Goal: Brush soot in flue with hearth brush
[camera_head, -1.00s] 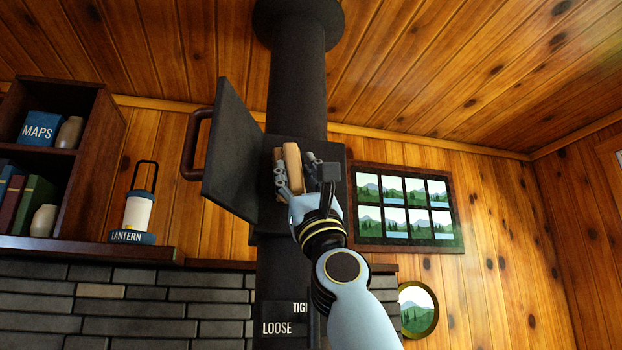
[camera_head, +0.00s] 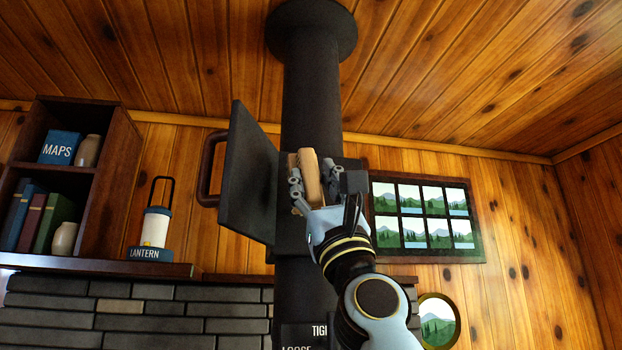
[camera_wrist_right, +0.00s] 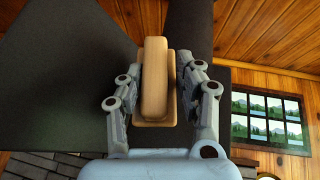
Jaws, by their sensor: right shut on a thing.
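My right gripper (camera_head: 311,190) is shut on the light wooden hearth brush (camera_head: 310,174), in front of the flue's box. The brush also shows in the right wrist view (camera_wrist_right: 154,80), upright between the two fingers (camera_wrist_right: 158,95). Its wooden handle and base show; its bristles and any soot are hidden. The black flue (camera_head: 311,90) runs up to the ceiling. Its hatch door (camera_head: 248,175) stands open to the left, with a curved handle (camera_head: 208,170). The opening is hidden behind the gripper and brush. My left gripper is not in view.
A shelf (camera_head: 118,160) with books and jars stands at the left. A lantern (camera_head: 154,228) stands on the mantel (camera_head: 100,265). The labels on the lower flue are partly cut off.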

